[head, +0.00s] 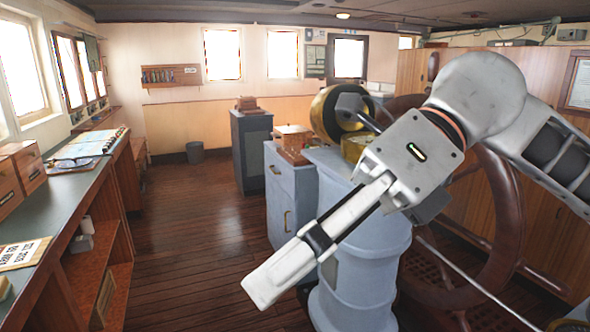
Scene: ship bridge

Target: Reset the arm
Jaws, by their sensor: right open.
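My right arm comes in from the right edge, raised in front of the ship's wheel and the pale blue pedestal. My right gripper (270,284) points down and to the left, with its fingers seen nearly side-on. It is open, with nothing visible between the fingers, and hangs in front of the wooden floor. I cannot tell from this view how far it is from the pedestal behind it. My left gripper is not in view.
The pale blue pedestal (358,262) and the large wooden ship's wheel (508,205) stand behind my right arm. A blue-grey cabinet (284,205) is left of the pedestal. A long counter (75,190) lines the left wall. The wooden floor (190,235) between is clear.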

